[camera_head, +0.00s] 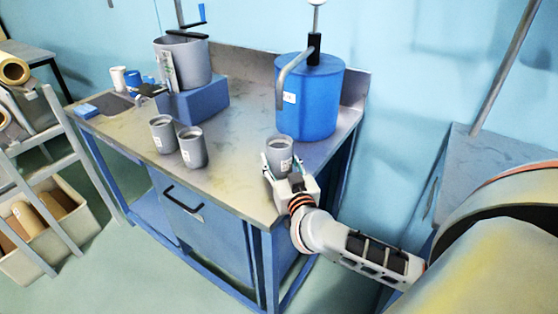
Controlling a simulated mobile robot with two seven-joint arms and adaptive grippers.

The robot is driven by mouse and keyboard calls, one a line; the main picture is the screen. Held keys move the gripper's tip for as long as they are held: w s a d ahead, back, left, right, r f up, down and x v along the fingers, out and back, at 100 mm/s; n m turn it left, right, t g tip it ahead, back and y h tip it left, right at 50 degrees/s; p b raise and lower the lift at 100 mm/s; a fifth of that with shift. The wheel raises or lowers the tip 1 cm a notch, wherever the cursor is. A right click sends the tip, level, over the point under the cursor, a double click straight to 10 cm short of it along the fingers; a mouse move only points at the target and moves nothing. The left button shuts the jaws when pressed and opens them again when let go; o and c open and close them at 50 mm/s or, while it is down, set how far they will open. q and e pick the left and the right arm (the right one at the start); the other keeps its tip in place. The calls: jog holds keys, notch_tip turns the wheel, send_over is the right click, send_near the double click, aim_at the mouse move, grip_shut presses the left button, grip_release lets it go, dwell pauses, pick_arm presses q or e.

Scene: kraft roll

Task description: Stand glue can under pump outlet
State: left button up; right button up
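A grey glue can (280,148) with a white label is upright at the right end of the bench, in front of the blue drum (318,105). My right gripper (281,164) has a finger on each side of this can and looks shut on it. The can's base is partly hidden by the gripper, so I cannot tell whether it touches the bench. The bent grey pump outlet (281,92) comes off the drum's top and points down, its end above the can's mouth. Two similar grey cans, one (162,134) left of the other (192,147), stand mid-bench. My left gripper is not in view.
A large grey pot (184,63) stands on a blue block (196,99) at the back. A white cup (118,78) and small blue items are at the far left. The bench top (235,147) is clear between the two cans and the drum.

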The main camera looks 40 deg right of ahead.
jog(key=o, duration=1.1)
jog(key=shift+f, duration=0.1)
jog(key=p+v, duration=0.1)
jog(key=v, duration=1)
jog(key=shift+p, duration=0.3)
jog(key=shift+s+a, duration=0.15)
jog(key=shift+s, duration=0.35)
